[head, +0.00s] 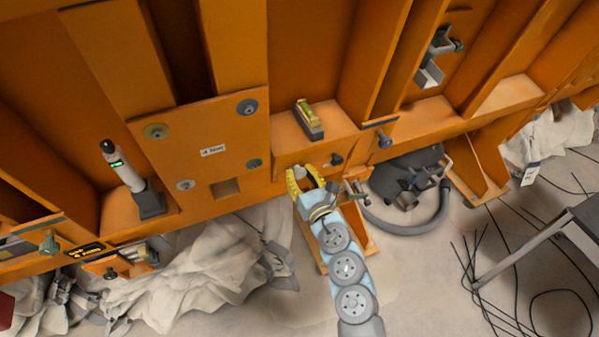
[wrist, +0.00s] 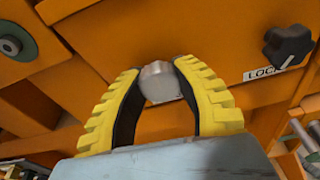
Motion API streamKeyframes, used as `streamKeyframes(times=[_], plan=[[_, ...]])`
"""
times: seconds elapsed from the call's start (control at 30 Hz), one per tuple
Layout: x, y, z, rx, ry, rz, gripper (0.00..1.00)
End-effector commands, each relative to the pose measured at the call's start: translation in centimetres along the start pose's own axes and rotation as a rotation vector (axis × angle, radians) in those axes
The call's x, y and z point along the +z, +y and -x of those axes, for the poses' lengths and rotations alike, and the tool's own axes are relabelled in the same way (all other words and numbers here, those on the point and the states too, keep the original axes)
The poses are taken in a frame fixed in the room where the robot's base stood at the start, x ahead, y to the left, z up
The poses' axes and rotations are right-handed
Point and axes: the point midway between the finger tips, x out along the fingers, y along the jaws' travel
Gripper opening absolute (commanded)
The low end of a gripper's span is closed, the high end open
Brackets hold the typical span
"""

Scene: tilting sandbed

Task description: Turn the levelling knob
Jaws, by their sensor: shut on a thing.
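The levelling knob (wrist: 158,83) is a small round silver-grey knob on the orange panel. In the head view it shows as a pale spot (head: 299,172) between the yellow fingers. My gripper (wrist: 157,80) has two yellow ridged fingers with dark inner pads, one on each side of the knob. It is shut on the knob at the fingertips. In the head view my gripper (head: 306,173) reaches up to the front of the orange frame. The knob's base is partly hidden by the fingers.
A black lock knob (wrist: 289,45) sits right of the levelling knob, beside a "LOCK" label (wrist: 268,72). A spirit level (head: 309,121) rests on the ledge above. A grey hose (head: 405,228) and a dark machine (head: 405,178) lie to the right. Crumpled sheeting (head: 205,270) lies below left.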

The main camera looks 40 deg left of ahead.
Motion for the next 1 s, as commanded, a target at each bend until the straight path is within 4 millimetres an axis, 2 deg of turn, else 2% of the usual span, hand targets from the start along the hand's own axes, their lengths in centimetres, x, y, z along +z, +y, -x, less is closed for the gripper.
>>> streamKeyframes(times=[0.27,1.0], plan=[[0.19,-0.13,-0.02,0.031,-0.002,-0.196,0.00],[0.27,-0.08,0.03,0.152,-0.001,-0.875,0.00]])
